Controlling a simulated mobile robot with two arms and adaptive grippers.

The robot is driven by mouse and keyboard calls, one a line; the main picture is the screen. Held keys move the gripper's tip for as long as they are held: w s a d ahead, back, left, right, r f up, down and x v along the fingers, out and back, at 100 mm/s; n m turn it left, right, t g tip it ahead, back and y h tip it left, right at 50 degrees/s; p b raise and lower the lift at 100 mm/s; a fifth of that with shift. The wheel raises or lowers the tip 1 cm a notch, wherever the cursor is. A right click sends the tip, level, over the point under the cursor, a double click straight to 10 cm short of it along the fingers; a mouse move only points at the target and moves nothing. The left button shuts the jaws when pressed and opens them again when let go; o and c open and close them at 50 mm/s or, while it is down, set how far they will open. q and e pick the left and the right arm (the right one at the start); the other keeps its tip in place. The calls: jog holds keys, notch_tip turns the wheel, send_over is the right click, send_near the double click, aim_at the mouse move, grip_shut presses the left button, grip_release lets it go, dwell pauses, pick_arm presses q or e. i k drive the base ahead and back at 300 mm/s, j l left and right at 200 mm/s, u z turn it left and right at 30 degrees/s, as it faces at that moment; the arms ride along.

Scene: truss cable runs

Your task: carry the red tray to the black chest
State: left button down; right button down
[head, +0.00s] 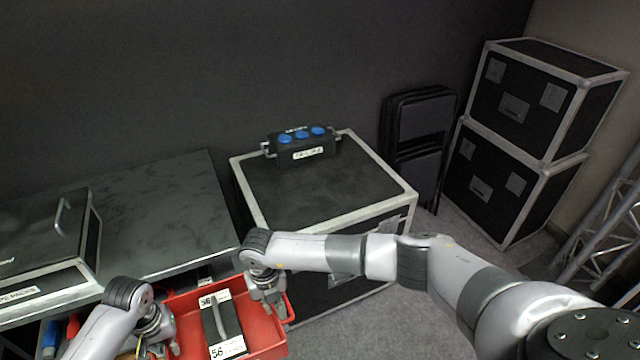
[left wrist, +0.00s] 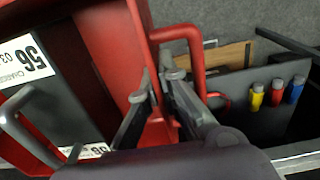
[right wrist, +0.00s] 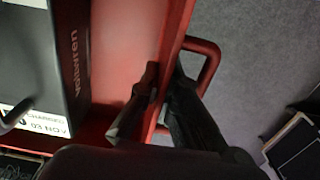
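The red tray (head: 262,322) is low in the head view, with a black case (head: 222,325) labelled 56 inside it. My left gripper (head: 163,343) is at the tray's left side; in the left wrist view its fingers (left wrist: 160,90) straddle the tray wall beside a red loop handle (left wrist: 196,65). My right gripper (head: 267,300) is at the right side; in the right wrist view its fingers (right wrist: 162,95) close on the wall, one inside the handle loop (right wrist: 210,65). The black chest (head: 310,190) with silver edges stands behind and right of the tray. The tray's underside is hidden.
A black box with blue knobs (head: 302,146) stands at the chest top's back edge; the rest of that top is clear. A dark table (head: 170,225) with a case (head: 40,250) is at left. Stacked cases (head: 515,140) and a truss (head: 605,230) are at right.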

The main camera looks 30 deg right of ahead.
aim_at(329, 191)
jog(key=i+l+z, duration=0.25)
jog(key=l+z, duration=0.15)
jog(key=i+l+z, duration=0.5)
jog(key=i+l, duration=0.35)
jog(key=i+l+u, duration=0.25)
jog(key=u, duration=0.2)
jog(key=i+l+u, duration=0.45)
jog(key=k+j, duration=0.05)
jog(key=k, duration=0.05)
